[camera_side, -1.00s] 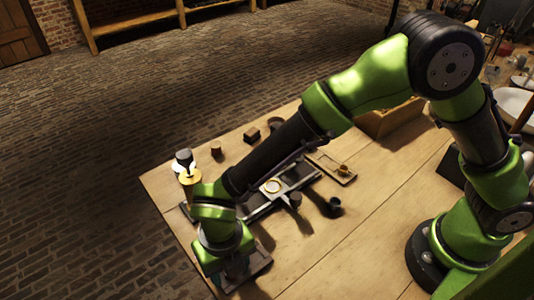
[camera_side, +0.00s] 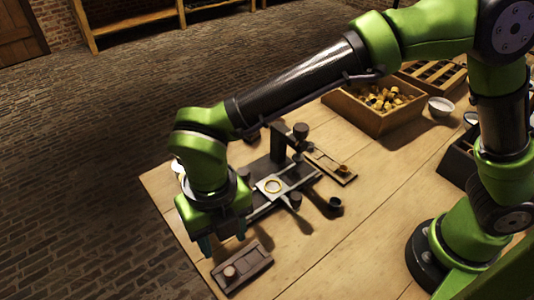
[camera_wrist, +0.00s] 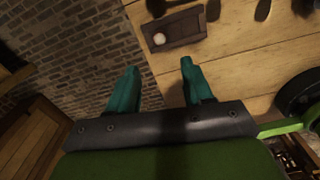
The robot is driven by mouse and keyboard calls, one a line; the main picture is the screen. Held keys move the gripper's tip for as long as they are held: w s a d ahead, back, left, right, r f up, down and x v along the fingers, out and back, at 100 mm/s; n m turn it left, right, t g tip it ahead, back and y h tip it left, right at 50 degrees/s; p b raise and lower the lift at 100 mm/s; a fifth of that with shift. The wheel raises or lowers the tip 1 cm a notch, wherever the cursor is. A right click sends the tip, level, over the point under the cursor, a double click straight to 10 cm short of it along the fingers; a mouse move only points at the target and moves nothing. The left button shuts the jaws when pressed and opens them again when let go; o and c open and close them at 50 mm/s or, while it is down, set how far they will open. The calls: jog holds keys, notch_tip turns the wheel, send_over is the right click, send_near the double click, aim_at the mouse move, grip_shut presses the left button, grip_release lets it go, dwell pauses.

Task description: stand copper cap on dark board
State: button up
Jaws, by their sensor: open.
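The dark board (camera_side: 256,262) is a small shallow tray-like plate near the table's front left edge. A short round cap (camera_side: 230,272), pinkish-brown and probably the copper cap, stands on its near left part. In the wrist view the board (camera_wrist: 185,27) lies past the fingertips, and the cap (camera_wrist: 159,39) shows as a pale disc near its left end. My gripper (camera_side: 222,241) has teal fingers, spread apart with nothing between them. It is raised above the table, behind the board and clear of the cap. It also shows in the wrist view (camera_wrist: 159,68).
A dark metal fixture with a pale ring plate (camera_side: 270,186) stands just right of my gripper. The front middle table is clear.

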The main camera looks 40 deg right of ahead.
jog(key=w+d+r+m+t+y, duration=0.1)
jog(key=w+d+r+m, duration=0.1)
jog(key=d+r+m, duration=0.5)
jog(key=w+d+r+m+t+y, duration=0.1)
jog(key=d+r+m+t, duration=0.15)
jog(key=d+m, duration=0.75)
jog(key=s+d+r+m+t, duration=0.1)
jog(key=s+d+m+t, duration=0.1)
jog(key=d+m, duration=0.5)
jog(key=s+d+r+m+t, duration=0.1)
jog(key=s+d+m, duration=0.3)
jog(key=d+m, duration=0.4)
jog(key=shift+s+d+m+t, duration=0.2)
jog(key=shift+m+t, duration=0.15)
jog(key=shift+m, duration=2.95)
jog(key=shift+a+r, duration=0.1)
